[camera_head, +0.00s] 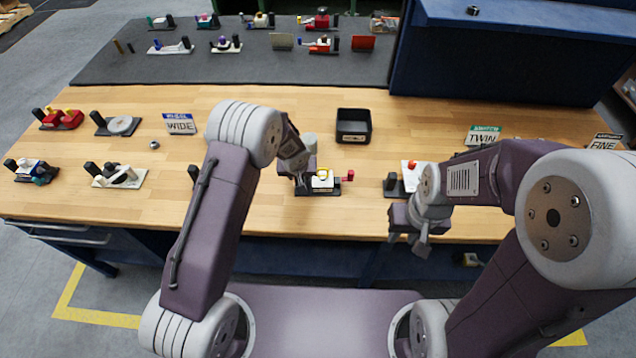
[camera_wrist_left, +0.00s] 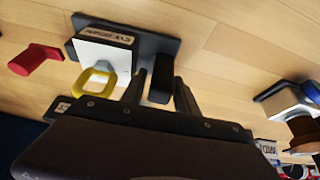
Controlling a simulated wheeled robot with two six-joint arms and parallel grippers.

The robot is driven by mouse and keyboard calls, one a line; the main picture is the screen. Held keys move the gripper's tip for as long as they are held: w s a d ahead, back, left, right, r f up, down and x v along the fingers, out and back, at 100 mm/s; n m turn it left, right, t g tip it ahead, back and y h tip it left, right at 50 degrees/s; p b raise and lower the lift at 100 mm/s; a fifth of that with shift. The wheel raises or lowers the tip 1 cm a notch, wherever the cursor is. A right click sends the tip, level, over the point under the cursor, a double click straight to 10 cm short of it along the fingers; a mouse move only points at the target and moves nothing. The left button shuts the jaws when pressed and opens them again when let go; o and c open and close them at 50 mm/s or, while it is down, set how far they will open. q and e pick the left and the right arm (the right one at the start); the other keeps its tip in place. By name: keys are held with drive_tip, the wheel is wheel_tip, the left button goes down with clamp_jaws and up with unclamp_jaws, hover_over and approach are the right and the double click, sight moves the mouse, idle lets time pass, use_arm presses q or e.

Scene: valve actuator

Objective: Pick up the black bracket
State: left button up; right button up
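In the left wrist view, a black upright block (camera_wrist_left: 162,82), which may be the black bracket, stands on a dark base plate (camera_wrist_left: 170,47). The plate also carries a white block (camera_wrist_left: 103,54) and a yellow ring (camera_wrist_left: 98,80). My left gripper (camera_wrist_left: 160,92) has its two fingers apart, one on each side of the black block; firm contact is not visible. In the head view this fixture (camera_head: 318,188) lies mid-table, partly hidden by my left gripper (camera_head: 303,182). My right gripper (camera_head: 419,243) hangs near the table's front edge, its fingertips too small to read.
A red knob (camera_wrist_left: 35,60) is left of the plate in the wrist view. A black bin (camera_head: 353,126) stands behind the fixture. Another fixture with a white plate (camera_head: 412,172) is near my right arm. Several fixtures and a WIDE sign (camera_head: 180,124) stand on the left.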

use_arm(q)
drive_tip(key=shift+w+f, duration=0.3)
drive_tip(key=shift+f, duration=0.2)
drive_tip(key=shift+s+r, duration=0.1)
clamp_jaws()
idle(0.9)
